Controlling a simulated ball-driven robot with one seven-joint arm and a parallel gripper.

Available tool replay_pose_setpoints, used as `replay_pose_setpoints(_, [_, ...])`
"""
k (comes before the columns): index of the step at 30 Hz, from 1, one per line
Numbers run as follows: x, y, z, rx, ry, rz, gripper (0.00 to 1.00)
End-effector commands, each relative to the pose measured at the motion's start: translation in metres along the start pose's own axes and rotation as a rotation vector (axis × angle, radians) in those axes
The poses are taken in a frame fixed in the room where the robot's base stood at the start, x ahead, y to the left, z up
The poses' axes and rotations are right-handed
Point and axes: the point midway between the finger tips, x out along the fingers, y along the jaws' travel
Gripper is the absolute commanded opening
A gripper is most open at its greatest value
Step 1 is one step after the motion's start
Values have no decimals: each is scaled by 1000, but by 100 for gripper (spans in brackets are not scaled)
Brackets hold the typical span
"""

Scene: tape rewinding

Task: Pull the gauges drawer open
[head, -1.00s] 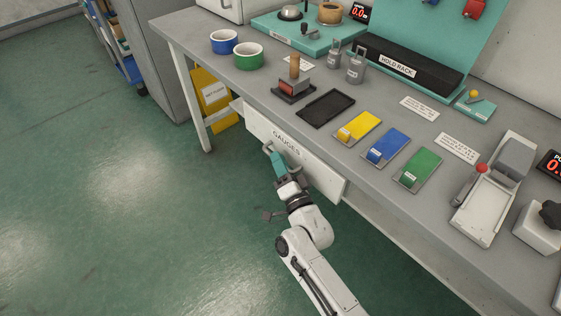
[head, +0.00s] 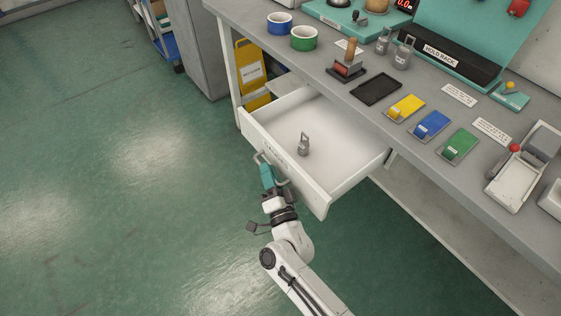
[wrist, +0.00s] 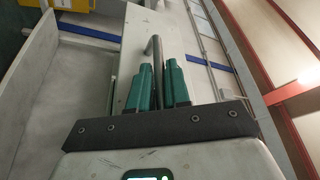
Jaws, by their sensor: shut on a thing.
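The white gauges drawer (head: 345,180) stands out from under the bench in the head view, its inside open to view. A small grey metal piece with a loop handle (head: 304,145) stands inside it, apart from the walls. My gripper (head: 264,167) is at the drawer's front face, its teal fingers shut on the grey bar handle (head: 258,158). In the wrist view the two teal fingers (wrist: 160,85) are close together at the dark handle bar (wrist: 153,46). The drawer's label is mostly hidden behind my gripper.
The grey bench top (head: 350,110) carries blue and green rings, a stamp-like tool, a black tray (head: 377,89) and yellow, blue and green blocks on plates. A yellow sign (head: 250,70) stands by the bench leg. Green floor to the left is clear.

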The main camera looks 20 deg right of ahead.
Motion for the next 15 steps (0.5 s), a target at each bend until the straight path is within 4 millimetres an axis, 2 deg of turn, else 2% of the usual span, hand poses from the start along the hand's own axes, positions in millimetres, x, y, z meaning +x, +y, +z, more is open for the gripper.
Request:
replay_pose_setpoints(6, [-6,-8,13,-1,-2,1,0])
replay_pose_setpoints(15, [-7,-9,15,0,0,2,0])
